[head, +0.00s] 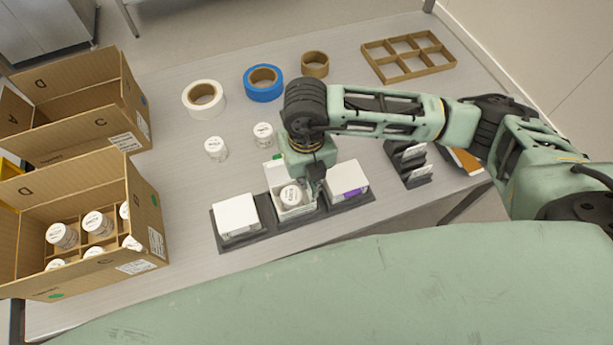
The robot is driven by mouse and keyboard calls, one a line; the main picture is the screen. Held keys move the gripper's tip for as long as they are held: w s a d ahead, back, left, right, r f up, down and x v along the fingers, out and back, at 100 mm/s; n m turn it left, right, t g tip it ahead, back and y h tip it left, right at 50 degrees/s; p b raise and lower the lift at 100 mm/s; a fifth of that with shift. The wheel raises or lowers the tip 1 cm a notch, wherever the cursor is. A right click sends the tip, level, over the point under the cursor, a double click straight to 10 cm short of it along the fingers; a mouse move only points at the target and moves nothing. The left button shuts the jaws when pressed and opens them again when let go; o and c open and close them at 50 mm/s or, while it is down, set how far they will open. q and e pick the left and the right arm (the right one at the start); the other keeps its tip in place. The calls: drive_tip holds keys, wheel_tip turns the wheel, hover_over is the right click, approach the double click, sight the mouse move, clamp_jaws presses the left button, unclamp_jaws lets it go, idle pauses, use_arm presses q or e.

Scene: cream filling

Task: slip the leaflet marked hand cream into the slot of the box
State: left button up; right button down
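My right gripper (316,188) points down at the right edge of the open middle box (287,213). Its fingertips are small and partly hidden, so I cannot tell whether they are open or shut, or whether a leaflet is between them. The middle box is white with a raised flap and holds a white-lidded jar (291,195). Its slot cannot be made out. Pale leaflets stand in a dark rack (408,162) to the right; their markings are too small to read. My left gripper is out of view.
The middle box sits in a dark tray (252,240) between a white box (236,216) and a purple-marked box (347,180). Two loose jars, several tape rolls and a cardboard divider (408,56) lie behind. Cardboard cartons (85,225) stand at left, the nearer holding jars.

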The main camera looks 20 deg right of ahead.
drive_tip(key=shift+f+b, duration=0.4)
drive_tip(key=shift+f, duration=0.05)
drive_tip(key=c, duration=2)
unclamp_jaws()
drive_tip(key=shift+r+p, duration=0.55)
drive_tip(key=shift+p, duration=0.05)
drive_tip(key=shift+r+p, duration=0.5)
drive_tip(key=shift+p, duration=0.05)
drive_tip(key=shift+w+r+b, duration=0.1)
drive_tip(key=shift+r+b, duration=0.55)
drive_tip(key=shift+b, duration=0.2)
wheel_tip(320, 180, up, 10)
drive_tip(key=shift+f+b, duration=0.1)
drive_tip(key=shift+b, duration=0.9)
drive_tip(key=shift+s, duration=0.2)
